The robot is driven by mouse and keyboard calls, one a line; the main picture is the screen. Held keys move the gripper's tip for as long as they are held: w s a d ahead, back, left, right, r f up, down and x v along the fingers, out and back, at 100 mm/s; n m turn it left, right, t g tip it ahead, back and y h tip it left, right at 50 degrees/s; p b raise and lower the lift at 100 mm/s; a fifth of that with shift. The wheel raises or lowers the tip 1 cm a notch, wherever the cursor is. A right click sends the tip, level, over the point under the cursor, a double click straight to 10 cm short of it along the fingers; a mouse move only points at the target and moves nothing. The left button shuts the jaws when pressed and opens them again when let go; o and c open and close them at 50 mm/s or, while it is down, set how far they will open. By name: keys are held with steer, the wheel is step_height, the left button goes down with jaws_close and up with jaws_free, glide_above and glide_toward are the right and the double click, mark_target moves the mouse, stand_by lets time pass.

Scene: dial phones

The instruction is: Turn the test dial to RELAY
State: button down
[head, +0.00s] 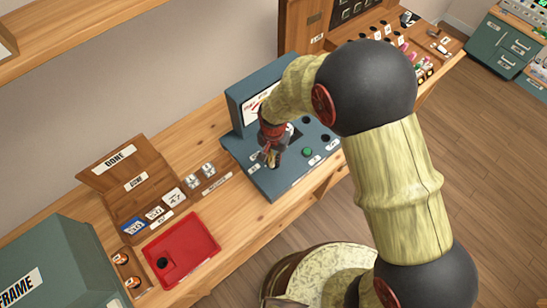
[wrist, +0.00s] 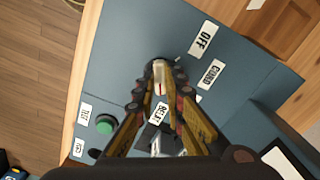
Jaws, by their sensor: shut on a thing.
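The blue-grey test set (head: 262,180) stands on the wooden bench, and its panel (wrist: 135,35) fills much of the wrist view. My gripper (head: 270,158) reaches down onto it. In the wrist view my gripper (wrist: 160,78) is shut on the test dial (wrist: 159,72), a small knob with a pale top and a red mark. The red mark is on the knob's lower side, facing the RELAY label (wrist: 161,112) between my fingers. The OFF label (wrist: 203,40) and CORD label (wrist: 212,75) are to the right. The fingers partly hide the dial and another lower label.
A green button (wrist: 105,123) with a TEST label sits left of the dial; it also shows in the head view (head: 308,152). A red tray (head: 195,262), a wooden DONE rack (head: 125,180) and a green FRAME box (head: 60,262) stand to the left.

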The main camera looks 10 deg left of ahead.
steer(key=shift+m, duration=0.6)
steer(key=c, duration=1.8)
jaws_free()
steer(key=shift+c, duration=0.2)
step_height(320, 180, up, 12)
